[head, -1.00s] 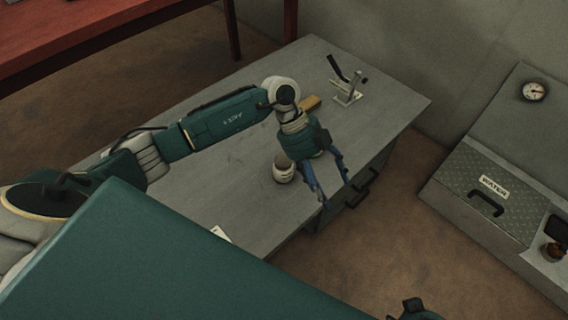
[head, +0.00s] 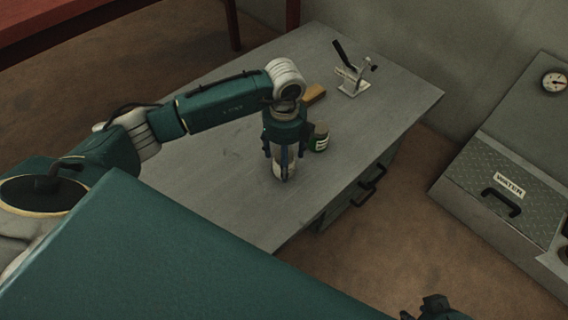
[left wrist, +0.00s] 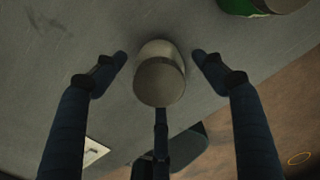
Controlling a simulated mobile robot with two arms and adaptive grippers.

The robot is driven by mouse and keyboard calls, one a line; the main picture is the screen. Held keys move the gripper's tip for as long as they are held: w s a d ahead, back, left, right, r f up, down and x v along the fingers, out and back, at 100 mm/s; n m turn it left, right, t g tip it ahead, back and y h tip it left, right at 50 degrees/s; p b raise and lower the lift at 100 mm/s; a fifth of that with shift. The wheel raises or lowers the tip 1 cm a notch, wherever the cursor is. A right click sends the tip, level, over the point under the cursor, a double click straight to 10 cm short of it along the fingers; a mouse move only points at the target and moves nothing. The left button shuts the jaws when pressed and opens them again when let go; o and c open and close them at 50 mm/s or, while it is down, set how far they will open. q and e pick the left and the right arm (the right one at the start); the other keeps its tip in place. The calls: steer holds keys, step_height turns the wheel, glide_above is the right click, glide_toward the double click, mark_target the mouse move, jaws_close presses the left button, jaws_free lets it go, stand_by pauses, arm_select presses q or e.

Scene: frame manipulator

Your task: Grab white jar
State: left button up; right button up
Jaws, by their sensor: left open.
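The white jar (head: 283,172) stands on the grey table (head: 215,185), partly hidden by my left gripper (head: 284,172) in the head view. My left gripper points down over it, open, with its fingers around the jar. In the left wrist view, the jar (left wrist: 160,75) sits between the two spread side fingers, with a gap on each side. A third finger shows below it. A dark part at the bottom edge of the head view looks like my right gripper (head: 438,309); its jaws cannot be made out.
A green jar with a pale label (head: 319,138) stands close to the right of my left gripper. A wooden-coloured block (head: 314,94) and a metal clamp (head: 352,82) are farther back. Drawer handles (head: 371,183) stick out from the table's right side. The table's left part is clear.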

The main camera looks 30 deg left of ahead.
arm_select(q)
step_height(320, 180, down, 3)
steer(key=shift+d+b, duration=0.1)
steer(key=shift+b, duration=0.2)
steer(key=shift+w+f, duration=0.1)
steer(key=shift+f, duration=0.1)
steer(key=c, duration=1.5)
steer(key=shift+o, duration=0.2)
arm_select(e)
steer(key=shift+w+a+t, duration=0.2)
steer(key=shift+w+t, duration=0.05)
steer(key=shift+w, duration=0.35)
steer(key=shift+w+a+t, duration=0.15)
steer(key=shift+w+t, duration=0.1)
steer(key=shift+w, duration=0.35)
arm_select(q)
steer(key=shift+r, duration=0.15)
